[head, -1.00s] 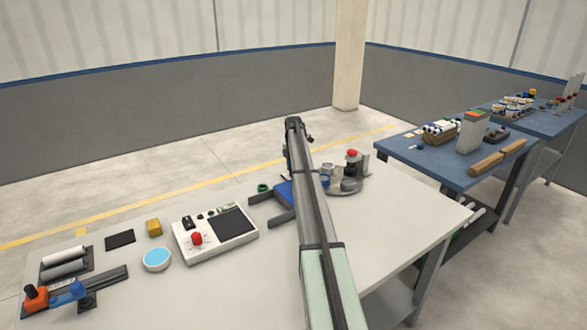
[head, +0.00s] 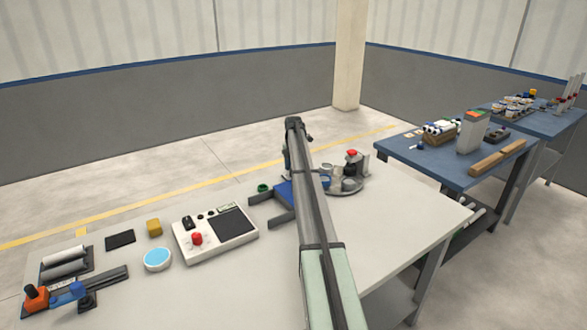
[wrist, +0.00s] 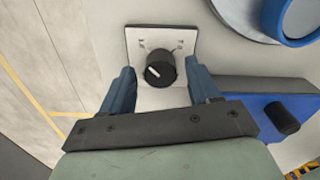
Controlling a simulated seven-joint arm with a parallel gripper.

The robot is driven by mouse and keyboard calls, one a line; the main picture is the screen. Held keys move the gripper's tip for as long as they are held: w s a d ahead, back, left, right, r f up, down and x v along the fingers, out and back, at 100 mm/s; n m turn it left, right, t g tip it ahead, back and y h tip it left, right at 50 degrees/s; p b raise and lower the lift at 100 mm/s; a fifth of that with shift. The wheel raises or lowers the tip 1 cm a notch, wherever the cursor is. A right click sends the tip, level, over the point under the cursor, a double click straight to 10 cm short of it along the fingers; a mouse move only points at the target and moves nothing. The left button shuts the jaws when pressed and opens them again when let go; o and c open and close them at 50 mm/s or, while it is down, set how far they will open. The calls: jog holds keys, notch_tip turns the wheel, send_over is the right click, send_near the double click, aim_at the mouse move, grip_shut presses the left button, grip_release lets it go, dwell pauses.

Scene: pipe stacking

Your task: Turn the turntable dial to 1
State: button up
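The dial (wrist: 161,73) is a round black knob with a white pointer line. It sits on a pale square plate (wrist: 139,38) with small dark marks too small to read surely. The pointer slants toward the upper left in the wrist view. My gripper (wrist: 160,80) is open, with one blue finger on each side of the dial. Gaps show between the fingers and the knob. The grey turntable (head: 350,189) carries a red-topped part and several round parts. In the head view my arm hides the dial and gripper.
A blue block with a black knob (wrist: 282,117) lies close to the right finger. A blue-ringed round part (wrist: 290,20) is at the upper right. A control box with a red knob (head: 196,239) stands left on the table. The table front is clear.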

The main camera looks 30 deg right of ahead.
notch_tip(320, 180, up, 14)
dwell(0.8)
jog(key=shift+f, duration=0.1)
dwell(0.4)
